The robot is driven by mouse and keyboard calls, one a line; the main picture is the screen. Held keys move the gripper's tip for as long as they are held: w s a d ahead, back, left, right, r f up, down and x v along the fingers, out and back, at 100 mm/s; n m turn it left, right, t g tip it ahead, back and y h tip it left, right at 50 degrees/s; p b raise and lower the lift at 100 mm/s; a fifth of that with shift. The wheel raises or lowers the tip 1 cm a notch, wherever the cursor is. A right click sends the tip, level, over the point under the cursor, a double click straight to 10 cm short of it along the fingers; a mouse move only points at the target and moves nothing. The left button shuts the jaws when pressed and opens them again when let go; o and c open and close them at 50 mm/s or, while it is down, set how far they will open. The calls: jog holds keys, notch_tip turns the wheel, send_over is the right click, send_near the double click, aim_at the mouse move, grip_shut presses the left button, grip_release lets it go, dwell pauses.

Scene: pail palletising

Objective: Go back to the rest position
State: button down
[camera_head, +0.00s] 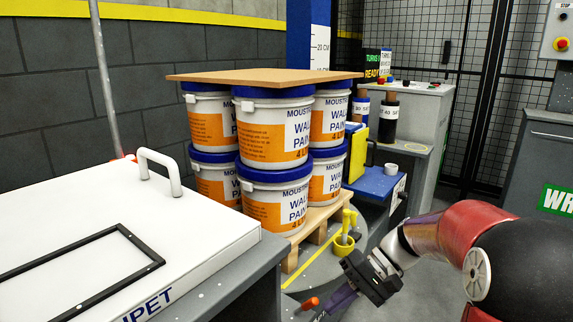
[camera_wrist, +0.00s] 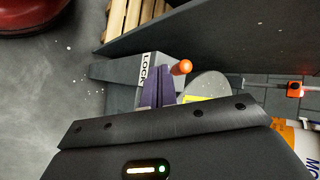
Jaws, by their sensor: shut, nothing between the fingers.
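My gripper (camera_head: 330,309) hangs low at the bottom middle of the head view, its purple fingers pointing down and left. In the wrist view its fingers (camera_wrist: 158,85) are together with nothing between them. Beyond them is a grey block with a LOCK label (camera_wrist: 144,70) and an orange-tipped handle (camera_wrist: 181,67). I cannot tell whether the fingers touch it. An orange handle also shows in the head view (camera_head: 308,303), just left of my fingers. White paint pails with blue lids (camera_head: 272,130) stand in two layers on a wooden pallet (camera_head: 315,222), with a brown board (camera_head: 262,77) on top.
The pallet stands on a round grey plate (camera_head: 335,255) with a yellow line. A white-topped bench (camera_head: 110,235) fills the left front. Open floor shows at right.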

jog(key=s+d+r+t+h, duration=0.2)
jog(key=s+t+h, duration=0.25)
jog(key=s, duration=0.35)
jog(key=s+d+r+t+h, duration=0.25)
jog(key=s+h, duration=0.35)
jog(key=s, duration=0.3)
notch_tip(320, 180, up, 6)
jog(key=p, duration=0.6)
jog(key=shift+w+t, duration=0.2)
jog(key=shift+t, duration=0.2)
jog(key=shift+d+y, duration=0.15)
jog(key=shift+y, duration=0.1)
